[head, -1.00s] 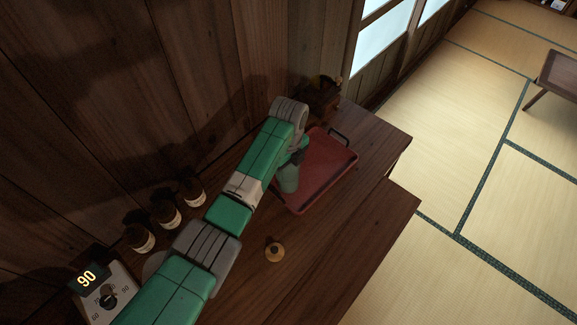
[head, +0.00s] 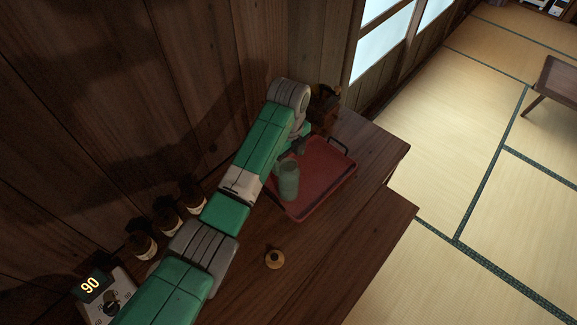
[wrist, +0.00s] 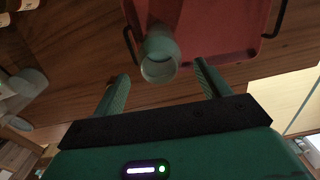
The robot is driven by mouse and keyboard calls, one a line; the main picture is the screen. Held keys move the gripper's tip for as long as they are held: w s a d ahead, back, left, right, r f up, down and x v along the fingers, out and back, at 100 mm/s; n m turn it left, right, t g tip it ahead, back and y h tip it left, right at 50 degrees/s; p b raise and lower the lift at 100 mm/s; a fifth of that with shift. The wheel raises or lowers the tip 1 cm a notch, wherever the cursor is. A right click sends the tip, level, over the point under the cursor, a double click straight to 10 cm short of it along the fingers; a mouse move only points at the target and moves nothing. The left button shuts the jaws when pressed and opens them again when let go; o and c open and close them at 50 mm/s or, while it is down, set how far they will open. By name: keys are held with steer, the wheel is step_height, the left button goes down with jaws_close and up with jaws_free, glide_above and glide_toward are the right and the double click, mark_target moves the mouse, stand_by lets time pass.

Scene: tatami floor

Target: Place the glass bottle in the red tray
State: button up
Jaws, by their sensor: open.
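The glass bottle (head: 288,182) is greenish and see-through. It stands upright in the red tray (head: 325,172), near the tray's left side, in the head view. In the wrist view the bottle (wrist: 160,58) stands at the near edge of the tray (wrist: 215,30), ahead of the fingertips. My gripper (wrist: 160,84) is open, with one finger on each side and nothing between them. In the head view my gripper (head: 299,147) is just behind the bottle and partly hidden by the arm.
Several dark jars (head: 167,219) line the wall at the left, beside a box with a lit display (head: 91,285). A dark object (head: 325,104) stands behind the tray. The counter right of the tray is clear.

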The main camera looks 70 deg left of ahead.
step_height(320, 180, up, 4)
steer(key=shift+f, duration=0.2)
